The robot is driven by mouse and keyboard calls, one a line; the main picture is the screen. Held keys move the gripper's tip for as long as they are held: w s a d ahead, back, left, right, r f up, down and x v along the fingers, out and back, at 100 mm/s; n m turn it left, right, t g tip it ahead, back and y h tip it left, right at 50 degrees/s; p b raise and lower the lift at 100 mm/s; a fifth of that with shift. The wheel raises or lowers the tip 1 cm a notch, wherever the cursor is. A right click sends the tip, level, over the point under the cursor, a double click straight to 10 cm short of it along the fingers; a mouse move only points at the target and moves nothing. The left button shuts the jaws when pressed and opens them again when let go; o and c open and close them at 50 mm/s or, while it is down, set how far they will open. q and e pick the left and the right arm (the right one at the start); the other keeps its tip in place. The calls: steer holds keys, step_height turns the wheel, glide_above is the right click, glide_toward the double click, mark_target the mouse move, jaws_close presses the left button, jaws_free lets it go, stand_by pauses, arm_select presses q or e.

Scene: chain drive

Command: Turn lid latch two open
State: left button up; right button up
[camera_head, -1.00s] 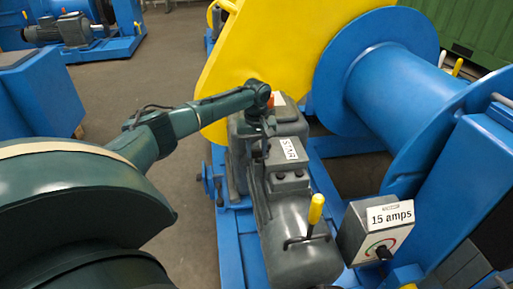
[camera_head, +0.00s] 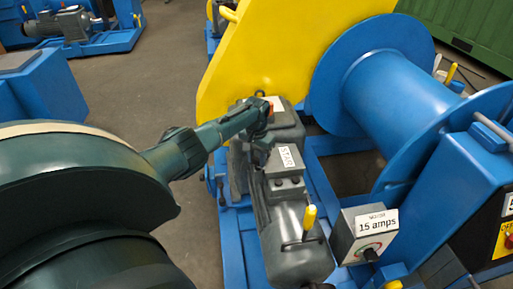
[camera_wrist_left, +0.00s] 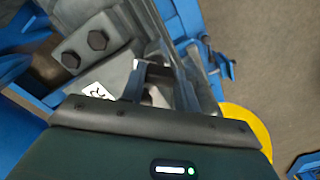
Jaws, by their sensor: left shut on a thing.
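The grey motor's terminal box (camera_head: 285,183) has a lid with a white "STAR" label (camera_head: 286,160); part of that label also shows in the wrist view (camera_wrist_left: 95,89). My left gripper (camera_head: 262,142) is at the left far edge of this box, pointing down. In the left wrist view its fingers (camera_wrist_left: 150,83) are closed around a small grey part beside the lid, which appears to be a lid latch. The fingers hide most of it, so its number and angle cannot be told. My right gripper is in neither view.
A yellow guard (camera_head: 240,70) and a blue drum (camera_head: 375,75) stand behind. Open floor (camera_head: 185,235) lies left of the blue frame.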

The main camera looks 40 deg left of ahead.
arm_select(q)
steer(key=m, duration=0.5)
steer(key=shift+w+m, duration=0.15)
steer(key=shift+m, duration=0.15)
steer(key=shift+w+d+m, duration=0.1)
steer(key=shift+m, duration=1.9)
steer(key=o, duration=1)
steer(key=shift+r, duration=0.2)
step_height(320, 180, up, 13)
steer(key=p, duration=0.3)
steer(key=shift+p, duration=0.3)
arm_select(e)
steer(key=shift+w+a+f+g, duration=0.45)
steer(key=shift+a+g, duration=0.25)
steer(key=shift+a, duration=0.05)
